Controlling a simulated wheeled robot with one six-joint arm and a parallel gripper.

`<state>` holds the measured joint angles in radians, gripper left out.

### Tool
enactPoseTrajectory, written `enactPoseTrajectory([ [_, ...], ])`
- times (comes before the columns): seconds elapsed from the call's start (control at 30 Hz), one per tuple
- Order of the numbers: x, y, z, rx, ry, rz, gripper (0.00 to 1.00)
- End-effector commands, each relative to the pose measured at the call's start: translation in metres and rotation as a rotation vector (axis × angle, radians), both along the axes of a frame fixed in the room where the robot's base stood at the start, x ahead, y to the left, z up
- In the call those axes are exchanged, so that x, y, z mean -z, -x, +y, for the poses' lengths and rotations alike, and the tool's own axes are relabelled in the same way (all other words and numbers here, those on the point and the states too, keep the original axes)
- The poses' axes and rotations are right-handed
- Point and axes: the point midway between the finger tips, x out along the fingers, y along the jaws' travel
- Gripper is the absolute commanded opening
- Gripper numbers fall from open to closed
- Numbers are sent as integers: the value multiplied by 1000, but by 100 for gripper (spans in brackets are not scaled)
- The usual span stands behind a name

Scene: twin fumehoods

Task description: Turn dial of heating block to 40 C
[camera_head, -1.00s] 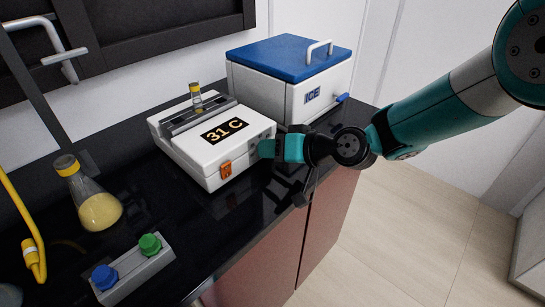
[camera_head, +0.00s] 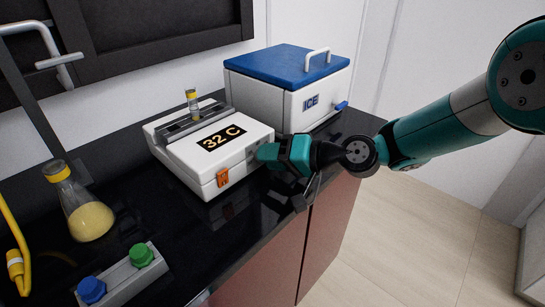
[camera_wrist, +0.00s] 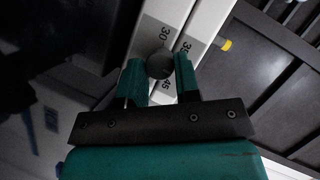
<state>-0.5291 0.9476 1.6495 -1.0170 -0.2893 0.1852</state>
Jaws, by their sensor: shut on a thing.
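The white heating block (camera_head: 190,160) stands on the black bench, and its display reads 32 C (camera_head: 221,138). An orange switch (camera_head: 223,178) is on its front. My gripper (camera_head: 265,153) is at the right end of the block's front face and hides the dial in the head view. In the wrist view the dark round dial (camera_wrist: 159,64) sits between the two teal fingers of my gripper (camera_wrist: 159,78), which are shut on it. Marks 30, 35 and 45 show around the dial. A vial with a yellow cap (camera_head: 192,101) stands in the block.
A white ice box (camera_head: 262,96) with a blue lid stands behind my gripper. A flask with yellow liquid (camera_head: 88,218), a grey rack (camera_head: 128,281) with blue and green caps, and a yellow hose (camera_head: 14,262) are at the left. Bare bench lies before the block.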

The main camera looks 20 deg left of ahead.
Motion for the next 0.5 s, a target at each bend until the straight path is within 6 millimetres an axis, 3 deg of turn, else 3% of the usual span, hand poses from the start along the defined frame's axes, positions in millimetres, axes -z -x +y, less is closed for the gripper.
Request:
enactPoseTrajectory([
  [0.17,5,3,-1,-5,10,8,6],
  [0.2,5,3,-1,-5,10,8,37],
  [0.3,4,2,0,-4,8,6,56],
  [0.5,2,1,0,-3,4,2,56],
])
